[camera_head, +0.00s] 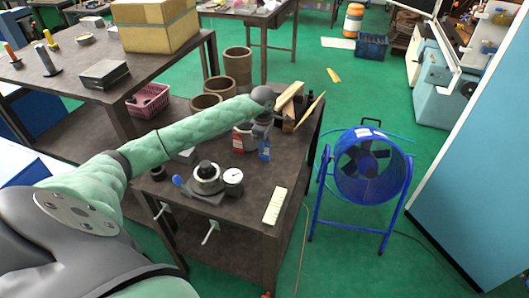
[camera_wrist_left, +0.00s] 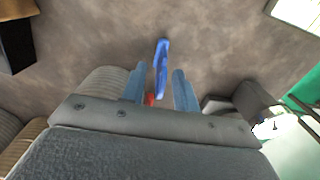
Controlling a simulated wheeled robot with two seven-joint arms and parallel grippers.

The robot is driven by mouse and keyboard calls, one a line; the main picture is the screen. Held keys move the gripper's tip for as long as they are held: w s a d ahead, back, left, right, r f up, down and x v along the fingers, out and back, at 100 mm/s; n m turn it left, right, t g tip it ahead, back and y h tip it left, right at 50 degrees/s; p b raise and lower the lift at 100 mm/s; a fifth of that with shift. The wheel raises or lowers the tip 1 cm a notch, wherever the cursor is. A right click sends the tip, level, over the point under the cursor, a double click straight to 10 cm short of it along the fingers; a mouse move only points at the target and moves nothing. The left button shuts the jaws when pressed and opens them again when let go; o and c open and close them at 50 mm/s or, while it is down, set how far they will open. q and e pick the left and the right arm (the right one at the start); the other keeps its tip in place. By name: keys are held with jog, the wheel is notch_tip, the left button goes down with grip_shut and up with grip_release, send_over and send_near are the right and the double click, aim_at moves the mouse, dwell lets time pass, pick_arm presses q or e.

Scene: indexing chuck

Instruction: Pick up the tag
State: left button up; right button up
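A thin blue tag-like piece (camera_head: 265,153) with a pale patch is on the dark bench below my left wrist. In the left wrist view a narrow blue piece (camera_wrist_left: 161,68) lies ahead of and between the fingertips, with a small red bit (camera_wrist_left: 149,99) nearer the palm. My left gripper (camera_wrist_left: 158,80) is open, its two blue-grey fingers apart with a gap around the blue piece; I see no contact. In the head view the left gripper (camera_head: 258,132) points down at the bench, its fingers partly hidden. My right gripper is not in view.
The chuck (camera_head: 207,180) and a round dial gauge (camera_head: 234,178) stand nearer on the bench. A cream strip (camera_head: 275,206) lies by the right edge. Brown cylinders (camera_head: 237,66) and wooden pieces (camera_head: 289,97) are behind. A blue fan (camera_head: 368,165) stands on the floor at right.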

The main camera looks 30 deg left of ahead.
pick_arm(q)
grip_shut()
jog(key=shift+r, duration=0.1)
dwell(0.4)
